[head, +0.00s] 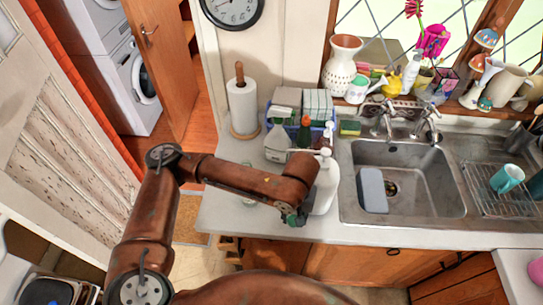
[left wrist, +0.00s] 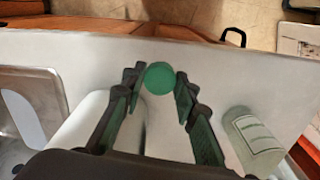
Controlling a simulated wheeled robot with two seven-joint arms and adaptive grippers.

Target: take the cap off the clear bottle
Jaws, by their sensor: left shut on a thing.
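My left gripper (left wrist: 158,80) is shut on a round green cap (left wrist: 159,77), which sits between its fingertips above the pale counter. In the head view the same gripper (head: 291,216) is near the counter's front edge, beside a white pump bottle (head: 325,188). A clear bottle (left wrist: 252,143) with a pale label stands to the right of the gripper in the left wrist view, apart from the cap. I see no cap on its top. In the head view my arm hides most of this bottle. My right gripper is not in view.
The white pump bottle (left wrist: 85,128) is close on the gripper's left in the wrist view. The sink (head: 410,185) lies to the right. A paper towel roll (head: 242,103) and a blue crate (head: 290,122) stand behind. The counter's front edge is close.

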